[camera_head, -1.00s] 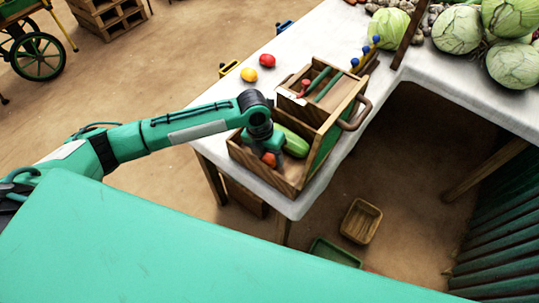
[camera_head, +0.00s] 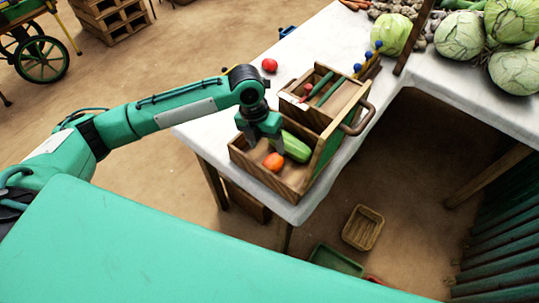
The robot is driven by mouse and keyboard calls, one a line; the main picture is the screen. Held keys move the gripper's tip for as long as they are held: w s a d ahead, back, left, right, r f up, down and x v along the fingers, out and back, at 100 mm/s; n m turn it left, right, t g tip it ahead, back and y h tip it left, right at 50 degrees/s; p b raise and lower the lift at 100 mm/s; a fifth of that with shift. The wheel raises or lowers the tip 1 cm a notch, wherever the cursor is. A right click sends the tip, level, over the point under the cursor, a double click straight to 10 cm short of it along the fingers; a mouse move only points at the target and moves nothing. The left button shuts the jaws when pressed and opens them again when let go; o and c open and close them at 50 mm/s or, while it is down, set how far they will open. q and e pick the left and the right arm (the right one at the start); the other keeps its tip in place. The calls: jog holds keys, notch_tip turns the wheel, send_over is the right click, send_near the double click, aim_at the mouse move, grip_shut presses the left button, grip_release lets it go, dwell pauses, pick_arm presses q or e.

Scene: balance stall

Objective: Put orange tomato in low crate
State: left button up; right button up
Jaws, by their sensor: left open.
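The orange tomato (camera_head: 274,162) lies on the floor of the low front part of the wooden crate (camera_head: 296,187), beside a green cucumber-like vegetable (camera_head: 296,148). The crate stands on the white table's near corner. My left gripper (camera_head: 258,146) hangs just above the low part, over its back left side, with its fingers pointing down. It is open and apart from the tomato. My right gripper is not in view.
The crate's taller back part (camera_head: 325,95) holds green and red tools. A red tomato (camera_head: 269,65) lies on the white table (camera_head: 235,105) behind the crate. Cabbages (camera_head: 460,34) fill the far right.

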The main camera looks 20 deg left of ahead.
pick_arm(q)
jog(key=v, duration=0.4)
jog(key=shift+r, duration=0.1)
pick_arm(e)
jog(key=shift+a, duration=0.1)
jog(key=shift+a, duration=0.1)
